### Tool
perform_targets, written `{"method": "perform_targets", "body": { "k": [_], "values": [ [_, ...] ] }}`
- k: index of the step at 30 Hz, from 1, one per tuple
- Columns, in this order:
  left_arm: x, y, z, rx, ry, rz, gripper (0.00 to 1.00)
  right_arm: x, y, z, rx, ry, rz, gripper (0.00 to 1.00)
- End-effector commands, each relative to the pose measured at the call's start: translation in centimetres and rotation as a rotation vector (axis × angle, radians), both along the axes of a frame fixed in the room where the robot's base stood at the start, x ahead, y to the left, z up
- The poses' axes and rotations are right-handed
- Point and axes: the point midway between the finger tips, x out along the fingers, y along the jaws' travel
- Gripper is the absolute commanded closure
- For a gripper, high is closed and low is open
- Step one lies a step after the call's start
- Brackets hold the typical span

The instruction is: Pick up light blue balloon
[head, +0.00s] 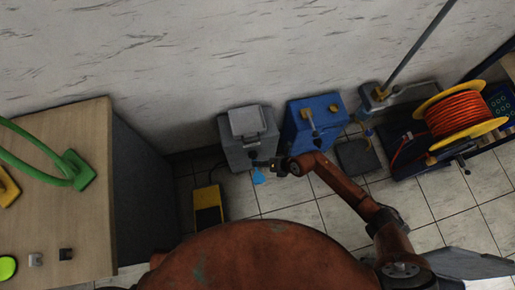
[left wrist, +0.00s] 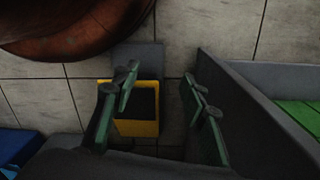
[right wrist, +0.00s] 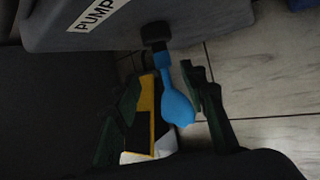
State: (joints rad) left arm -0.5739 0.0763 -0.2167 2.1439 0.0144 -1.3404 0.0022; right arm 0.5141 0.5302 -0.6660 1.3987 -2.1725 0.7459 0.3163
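The light blue balloon (right wrist: 177,105) hangs from the dark nozzle (right wrist: 155,35) of the grey pump (right wrist: 200,20) in the right wrist view. In the head view the balloon (head: 258,177) is a small blue patch below the grey pump (head: 246,138). My right gripper (right wrist: 161,82) is open, with one finger on each side of the balloon and a visible gap on the left. My right gripper (head: 264,164) is small and partly unclear in the head view. My left gripper (left wrist: 158,80) is open and empty in its wrist view; it is not seen in the head view.
A yellow and black pedal box (head: 208,208) lies on the floor below the pump. A blue machine (head: 313,125) stands right of the pump, with an orange hose reel (head: 458,113) farther right. A wooden-topped table (head: 60,130) fills the left side.

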Motion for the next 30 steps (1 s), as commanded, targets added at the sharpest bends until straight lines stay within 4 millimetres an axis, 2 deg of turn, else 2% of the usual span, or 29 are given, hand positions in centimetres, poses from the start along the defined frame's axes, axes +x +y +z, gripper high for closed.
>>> {"method": "perform_targets", "body": {
  "k": [5, 16, 18, 22, 30],
  "values": [
    [0.2, -0.2, 1.1, -0.004, -0.001, 0.000, 0.60, 0.2, 0.2, -0.5, 0.002, 0.001, -0.001, 0.61],
    [0.6, -1.2, 7.5, -0.029, -0.011, 0.004, 0.60, 1.5, 1.2, -3.2, 0.001, 0.004, -0.001, 0.61],
    [1.3, -1.7, 6.2, -0.044, -0.038, -0.001, 0.60, 1.7, 1.6, -3.6, 0.001, 0.004, 0.000, 0.61],
    [2.5, -2.5, 5.0, -0.065, -0.084, -0.006, 0.60, 2.0, 2.2, -4.2, 0.002, 0.003, 0.000, 0.61],
    [3.2, -3.0, 4.5, -0.079, -0.114, -0.007, 0.60, 2.2, 2.4, -4.3, 0.002, 0.000, -0.002, 0.61]
  ]
}}
